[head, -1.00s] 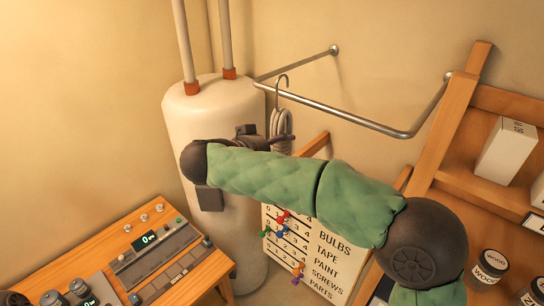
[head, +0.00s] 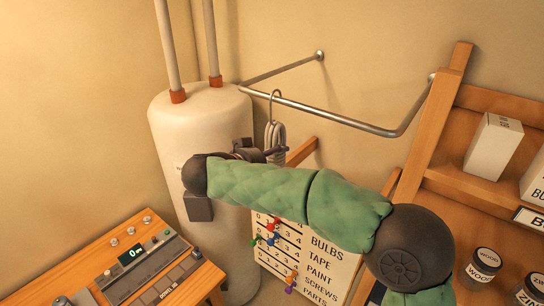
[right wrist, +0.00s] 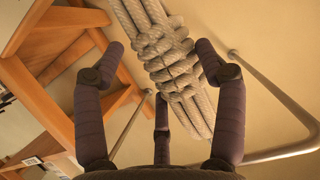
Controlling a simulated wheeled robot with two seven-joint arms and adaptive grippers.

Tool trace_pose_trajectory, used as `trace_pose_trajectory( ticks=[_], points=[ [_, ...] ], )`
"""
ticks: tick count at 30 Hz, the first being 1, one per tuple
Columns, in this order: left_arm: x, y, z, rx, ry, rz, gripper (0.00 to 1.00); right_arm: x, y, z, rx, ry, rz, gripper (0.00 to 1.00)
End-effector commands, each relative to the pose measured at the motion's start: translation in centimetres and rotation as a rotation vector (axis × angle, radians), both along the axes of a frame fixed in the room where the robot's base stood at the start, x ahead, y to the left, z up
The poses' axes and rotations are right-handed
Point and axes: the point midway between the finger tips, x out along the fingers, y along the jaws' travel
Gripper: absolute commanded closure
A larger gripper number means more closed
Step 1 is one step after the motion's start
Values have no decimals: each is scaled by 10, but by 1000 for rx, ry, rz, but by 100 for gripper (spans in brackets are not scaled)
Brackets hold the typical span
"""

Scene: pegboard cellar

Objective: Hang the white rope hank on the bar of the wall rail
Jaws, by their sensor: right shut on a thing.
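The white rope hank (head: 275,136) hangs upright from a thin metal hook (head: 274,97) in the head view. The hook's top shows just above the bar (head: 330,118) of the metal wall rail and crosses it in the picture. I cannot tell whether the hook rests on the bar. My right gripper (head: 276,151) is shut on the hank below the bar. In the right wrist view the hank's wrapped middle (right wrist: 168,55) lies between my gripper's fingers (right wrist: 165,75), and the rail (right wrist: 270,95) shows behind it. My left gripper is in neither view.
A white tank (head: 195,125) with pipes stands left of the rail. A wooden shelf (head: 432,130) with boxes and jars is close on the right. A pegboard sign (head: 320,262) is below my right arm. A wooden bench (head: 195,292) with instruments stands lower left.

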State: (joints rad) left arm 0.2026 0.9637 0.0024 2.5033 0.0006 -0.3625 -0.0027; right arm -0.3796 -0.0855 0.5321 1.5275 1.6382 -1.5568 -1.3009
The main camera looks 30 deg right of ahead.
Motion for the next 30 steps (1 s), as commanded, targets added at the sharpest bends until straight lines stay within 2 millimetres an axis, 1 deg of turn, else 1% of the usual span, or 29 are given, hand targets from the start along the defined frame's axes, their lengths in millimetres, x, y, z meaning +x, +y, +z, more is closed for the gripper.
trace_pose_trajectory(
  ticks=[13, 14, 15, 16, 27, 30],
  points=[
    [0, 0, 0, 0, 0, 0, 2, 0, 0, -3, 0, -2, -1, 72],
    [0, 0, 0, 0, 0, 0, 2, 0, 0, -3, 0, -2, -1, 20],
    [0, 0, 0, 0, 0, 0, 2, 0, 0, -3, 0, -2, -1, 9],
    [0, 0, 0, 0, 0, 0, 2, 0, 0, -3, 0, -2, -1, 1],
    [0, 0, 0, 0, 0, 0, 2, 0, 1, -4, 1, 0, 0, 1],
    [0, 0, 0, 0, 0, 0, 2, -1, 5, -2, 1, 0, 2, 1]
  ],
)
